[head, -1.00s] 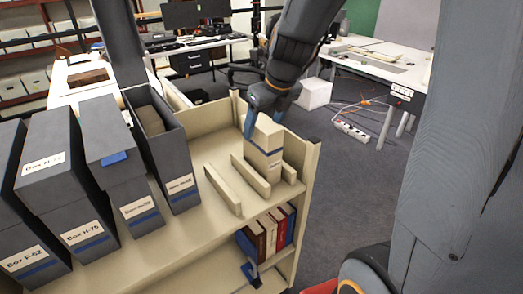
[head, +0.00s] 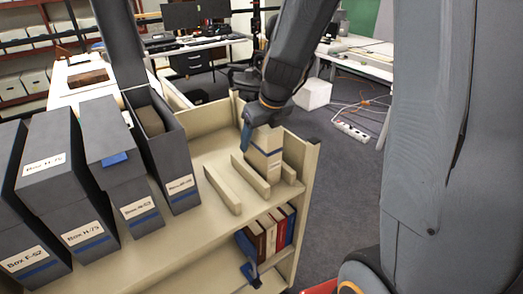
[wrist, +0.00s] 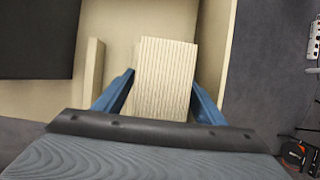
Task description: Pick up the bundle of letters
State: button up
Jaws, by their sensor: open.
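The bundle of letters (head: 264,161) is a cream upright block with a dark blue band, standing between low wooden dividers on the cart's top shelf. In the wrist view the bundle (wrist: 162,78) shows its striped top of paper edges. My gripper (head: 258,140) is over the bundle from above. In the wrist view its blue fingers (wrist: 158,98) are open, one on each side of the bundle. A gap shows at the left finger; whether the right finger touches is hard to tell.
Low dividers (head: 222,189) stand beside the bundle. Several grey archival boxes (head: 82,218) fill the left of the cart (head: 190,250). An open grey box (head: 165,150) is nearest to the bundle. Books (head: 268,234) sit on the lower shelf.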

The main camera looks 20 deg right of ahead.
jog(key=shift+f, duration=0.2)
dwell(0.3)
jog(key=c, duration=1.5)
jog(key=shift+r, duration=0.1)
